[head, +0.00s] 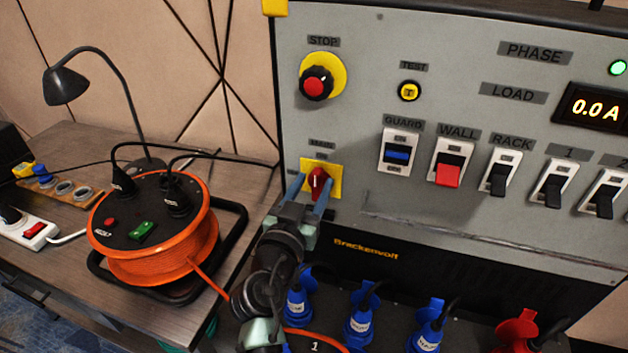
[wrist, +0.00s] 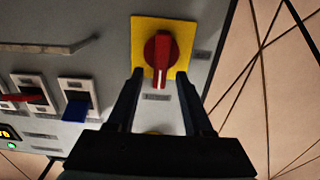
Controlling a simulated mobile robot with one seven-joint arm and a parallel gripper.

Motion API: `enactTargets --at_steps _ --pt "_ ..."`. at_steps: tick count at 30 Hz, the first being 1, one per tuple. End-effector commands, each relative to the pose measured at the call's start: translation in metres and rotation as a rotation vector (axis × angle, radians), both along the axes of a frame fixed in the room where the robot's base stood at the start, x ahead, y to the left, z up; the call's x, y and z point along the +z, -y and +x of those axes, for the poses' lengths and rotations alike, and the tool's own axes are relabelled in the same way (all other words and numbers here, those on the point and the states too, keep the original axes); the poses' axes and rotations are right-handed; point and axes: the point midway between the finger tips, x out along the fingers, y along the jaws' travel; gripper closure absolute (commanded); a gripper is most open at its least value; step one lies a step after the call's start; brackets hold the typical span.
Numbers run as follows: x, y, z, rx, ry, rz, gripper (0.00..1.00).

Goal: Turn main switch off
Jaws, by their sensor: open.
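The main switch (head: 318,181) is a red rotary knob on a yellow square plate, at the lower left of the grey panel under a "MAIN" label. In the wrist view the knob (wrist: 161,56) has its handle upright, in line with the picture's height. My gripper (head: 310,190) is open in front of it, with one finger on each side in the head view. In the wrist view my gripper's fingertips (wrist: 160,74) straddle the handle's lower end with gaps on both sides. I cannot tell how deep they reach.
A stop button (head: 316,84) sits above the switch. Rocker switches (head: 397,152) line the panel to the right, and the load display (head: 595,108) reads 0.0 A. Blue plugs (head: 359,322) stand below. An orange cable reel (head: 155,230) and a lamp (head: 66,86) are on the left table.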

Motion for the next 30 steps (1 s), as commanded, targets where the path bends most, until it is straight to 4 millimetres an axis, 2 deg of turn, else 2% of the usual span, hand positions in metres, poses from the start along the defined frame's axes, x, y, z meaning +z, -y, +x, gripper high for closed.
enactTargets --at_steps 4,13,14,22,30 --pt "0.0004 0.0033 0.0085 -0.001 0.0 0.0 0.49" --pt "-0.0001 0.0038 0.01 -0.001 0.0 0.0 0.49" --pt "-0.0001 0.0037 0.0099 -0.001 0.0 0.0 0.52" --pt "-0.0004 0.0037 0.0098 -0.001 -0.001 0.0 1.0" --pt "-0.0007 0.0037 0.0097 -0.001 -0.001 -0.001 1.0"
